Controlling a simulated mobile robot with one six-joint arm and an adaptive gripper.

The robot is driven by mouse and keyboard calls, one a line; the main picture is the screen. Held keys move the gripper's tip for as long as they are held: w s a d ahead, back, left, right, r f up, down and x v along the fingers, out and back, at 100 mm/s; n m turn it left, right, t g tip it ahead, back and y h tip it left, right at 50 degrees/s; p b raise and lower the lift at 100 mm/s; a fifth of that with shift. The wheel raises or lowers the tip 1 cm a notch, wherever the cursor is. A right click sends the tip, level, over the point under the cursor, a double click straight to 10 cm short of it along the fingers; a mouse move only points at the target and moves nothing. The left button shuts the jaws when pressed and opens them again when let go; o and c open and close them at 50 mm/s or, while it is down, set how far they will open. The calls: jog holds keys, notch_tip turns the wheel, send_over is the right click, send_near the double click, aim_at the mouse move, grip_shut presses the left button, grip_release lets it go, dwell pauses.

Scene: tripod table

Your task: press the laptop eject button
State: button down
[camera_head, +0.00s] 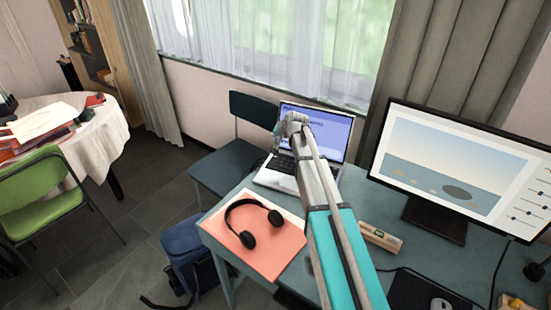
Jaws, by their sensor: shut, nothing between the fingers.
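The open laptop (331,128) stands at the back left of the teal desk, with a blue window on its lit screen. My arm reaches over the desk and covers part of its screen and keyboard. My gripper (277,130) shows small at the far end of the arm, by the laptop's left edge. It is shut and empty. I cannot tell whether it touches the laptop. The eject button is not discernible.
Black headphones (247,229) lie on a pink folder (278,252) at the desk's left. A large monitor (455,166) stands to the right. A spirit level (380,238) lies right of my arm. A chair (236,160) stands behind the desk, left of the laptop.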

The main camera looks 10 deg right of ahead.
jog(key=shift+f+b, duration=4)
jog(key=shift+f, duration=0.15)
jog(key=shift+f+b, duration=0.7)
jog(key=shift+r, duration=0.2)
jog(key=shift+r+p, duration=0.55)
jog(key=shift+p, duration=0.2)
notch_tip(320, 180, up, 5)
jog(key=p, duration=0.5)
dwell(0.4)
